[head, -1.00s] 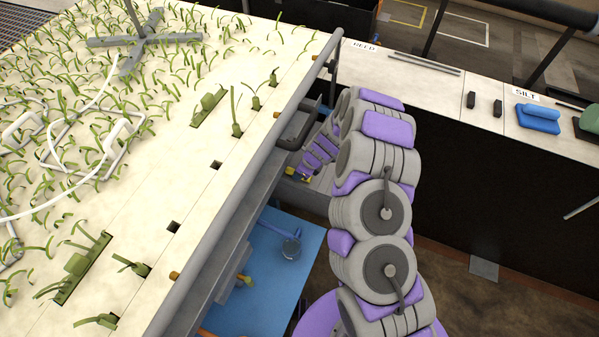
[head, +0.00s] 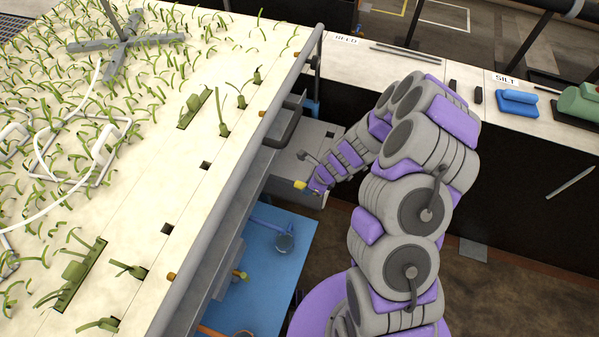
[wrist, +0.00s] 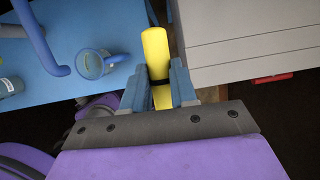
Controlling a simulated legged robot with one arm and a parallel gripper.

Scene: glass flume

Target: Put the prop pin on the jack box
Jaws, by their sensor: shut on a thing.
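A yellow rod with a dark band, which I take to be the prop pin (wrist: 157,50), is between the blue fingers of my gripper (wrist: 160,90) in the wrist view. Its yellow end (head: 300,185) shows at the tip of my arm in the head view. My gripper (head: 311,187) is shut on it, beside the flume and by a low grey box (head: 312,146). In the wrist view this grey box (wrist: 250,35) lies to the right of the pin, with lines along its side. I cannot tell if it is the jack box. No label shows on it.
A blue bench (head: 285,270) with a clear cup (wrist: 95,64) and a blue pipe (wrist: 42,40) is at left of the pin. The flume rail (head: 235,170) runs along the left. A pale counter (head: 430,72) stands behind my arm.

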